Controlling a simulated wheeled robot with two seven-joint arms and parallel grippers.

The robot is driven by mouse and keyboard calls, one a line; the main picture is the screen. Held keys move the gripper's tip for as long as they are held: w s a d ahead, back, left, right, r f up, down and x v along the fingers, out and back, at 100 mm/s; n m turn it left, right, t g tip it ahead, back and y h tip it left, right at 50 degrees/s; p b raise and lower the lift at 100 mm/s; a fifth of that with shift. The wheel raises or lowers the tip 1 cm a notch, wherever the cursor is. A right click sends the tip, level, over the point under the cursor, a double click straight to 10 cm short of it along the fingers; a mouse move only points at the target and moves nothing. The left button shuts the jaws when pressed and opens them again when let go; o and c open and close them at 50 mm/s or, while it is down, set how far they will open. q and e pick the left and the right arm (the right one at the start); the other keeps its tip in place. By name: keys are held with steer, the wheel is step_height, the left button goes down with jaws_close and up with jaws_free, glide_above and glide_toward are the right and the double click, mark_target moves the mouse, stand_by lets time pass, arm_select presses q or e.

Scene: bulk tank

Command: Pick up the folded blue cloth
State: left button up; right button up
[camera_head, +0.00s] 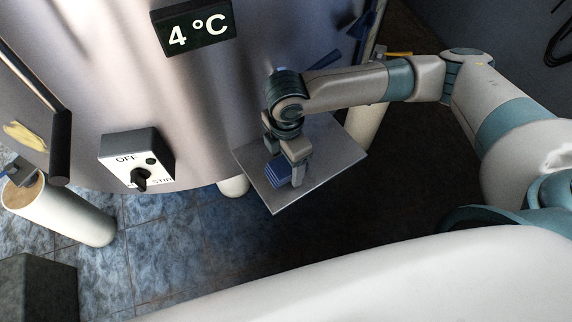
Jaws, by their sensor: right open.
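The folded blue cloth (277,174) lies on a grey metal shelf (335,158) beside the large steel tank. My right gripper (286,164) points down over the cloth, its jaws open. One finger comes down at the cloth's right side and hides part of it. I cannot tell whether the fingers touch the cloth. My left gripper is not in view.
The steel tank (100,75) rises behind the shelf, with a 4 °C display (195,28) and a switch box (137,158). Blue tiled floor (190,245) is open in front.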

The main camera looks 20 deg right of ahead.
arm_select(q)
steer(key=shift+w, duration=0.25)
arm_select(e)
steer(key=c, duration=1.1)
steer(key=shift+r, duration=0.1)
steer(key=shift+r, duration=0.5)
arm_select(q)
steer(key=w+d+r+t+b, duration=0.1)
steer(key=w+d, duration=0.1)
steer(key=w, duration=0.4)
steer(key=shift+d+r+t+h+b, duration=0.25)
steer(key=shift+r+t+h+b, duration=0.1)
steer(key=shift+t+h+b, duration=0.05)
arm_select(e)
step_height(320, 180, up, 27)
steer(key=shift+f, duration=0.1)
